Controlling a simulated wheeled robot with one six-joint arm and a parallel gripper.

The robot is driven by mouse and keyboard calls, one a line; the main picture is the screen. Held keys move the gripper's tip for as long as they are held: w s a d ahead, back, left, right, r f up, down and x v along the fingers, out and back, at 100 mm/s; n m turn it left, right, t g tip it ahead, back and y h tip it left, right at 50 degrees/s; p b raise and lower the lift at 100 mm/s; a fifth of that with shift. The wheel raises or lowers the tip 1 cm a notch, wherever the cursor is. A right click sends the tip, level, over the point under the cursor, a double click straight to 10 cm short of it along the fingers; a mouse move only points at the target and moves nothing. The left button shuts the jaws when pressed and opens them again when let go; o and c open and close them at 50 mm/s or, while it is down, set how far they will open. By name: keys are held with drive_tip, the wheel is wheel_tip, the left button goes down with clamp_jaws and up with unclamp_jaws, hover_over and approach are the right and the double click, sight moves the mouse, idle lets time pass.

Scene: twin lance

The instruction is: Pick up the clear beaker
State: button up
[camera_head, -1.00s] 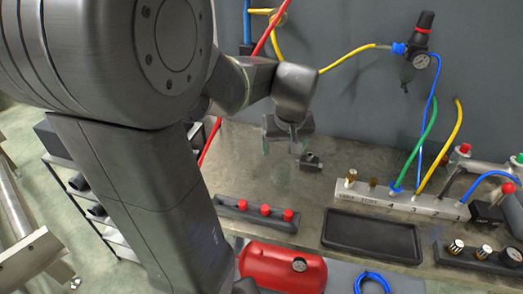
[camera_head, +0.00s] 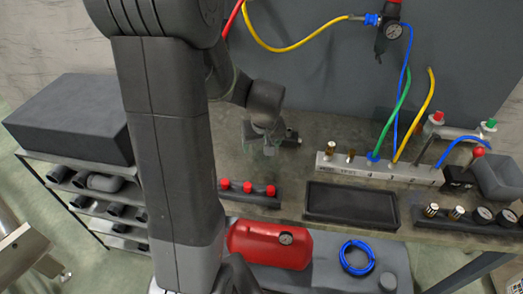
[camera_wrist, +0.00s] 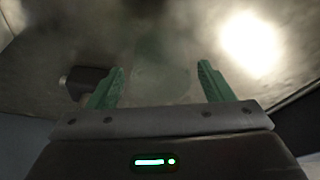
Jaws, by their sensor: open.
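The clear beaker (camera_wrist: 160,76) is only a faint, see-through rounded shape in the wrist view, lying between and beyond my fingers. In the head view it is too faint to pick out from the bench near my gripper. My gripper (camera_wrist: 161,70) is open, with its two green fingers spread apart and nothing visibly clasped. In the head view my gripper (camera_head: 261,143) points down over the bench, behind the red-capped block. I cannot tell whether the fingers are level with the beaker.
A small dark fitting (camera_head: 291,138) sits just right of my gripper and shows at left in the wrist view (camera_wrist: 84,82). A block with red caps (camera_head: 248,190) stands in front. A black tray (camera_head: 350,203) and a hose manifold (camera_head: 385,170) are to the right.

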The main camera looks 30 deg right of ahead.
drive_tip(key=shift+x, duration=0.9)
drive_tip(key=c, duration=1)
drive_tip(key=shift+c, duration=0.2)
